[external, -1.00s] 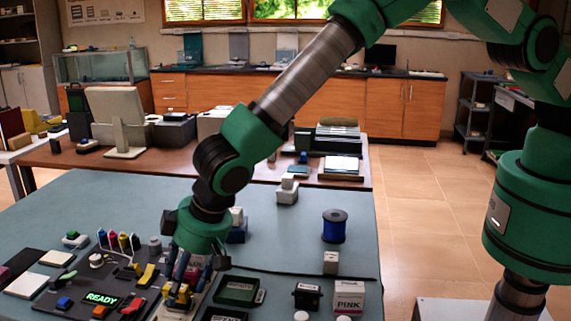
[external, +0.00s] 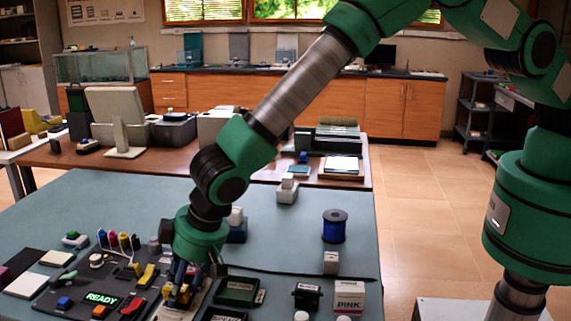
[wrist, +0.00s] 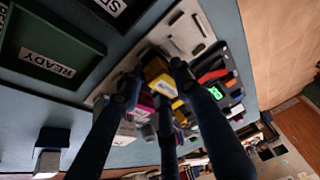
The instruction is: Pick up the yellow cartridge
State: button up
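The yellow cartridge (wrist: 160,78) stands on a pale tray (wrist: 185,35) and shows between my fingers in the wrist view. In the external view the yellow cartridge (external: 181,293) is mostly hidden behind my fingers. My gripper (wrist: 155,84) points down over it, with its dark blue fingers spread around it. A small gap shows between the left finger and the cartridge, so the gripper looks open; contact at the other fingers is hard to tell. In the external view my gripper (external: 183,288) is low over the tray.
Dark green trays (external: 240,291) stand just right of my gripper. A black panel (external: 70,300) with a green READY display lies to the left. A PINK box (external: 349,296), a small dark box (external: 306,297) and a blue spool (external: 335,226) stand further right.

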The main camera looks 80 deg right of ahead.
jog(key=c, duration=0.5)
jog(key=shift+o, duration=0.2)
jog(key=shift+r, duration=0.15)
jog(key=shift+r, duration=0.4)
notch_tip(320, 180, up, 3)
jog(key=shift+f, duration=0.1)
jog(key=s+d, duration=0.2)
jog(key=s, duration=0.3)
jog(key=s+d, duration=0.2)
jog(key=s, duration=0.2)
jog(key=s+d+r, duration=0.1)
jog(key=s+d, duration=0.1)
jog(key=s, duration=0.3)
jog(key=shift+s+d, duration=0.3)
jog(key=shift+r, duration=0.1)
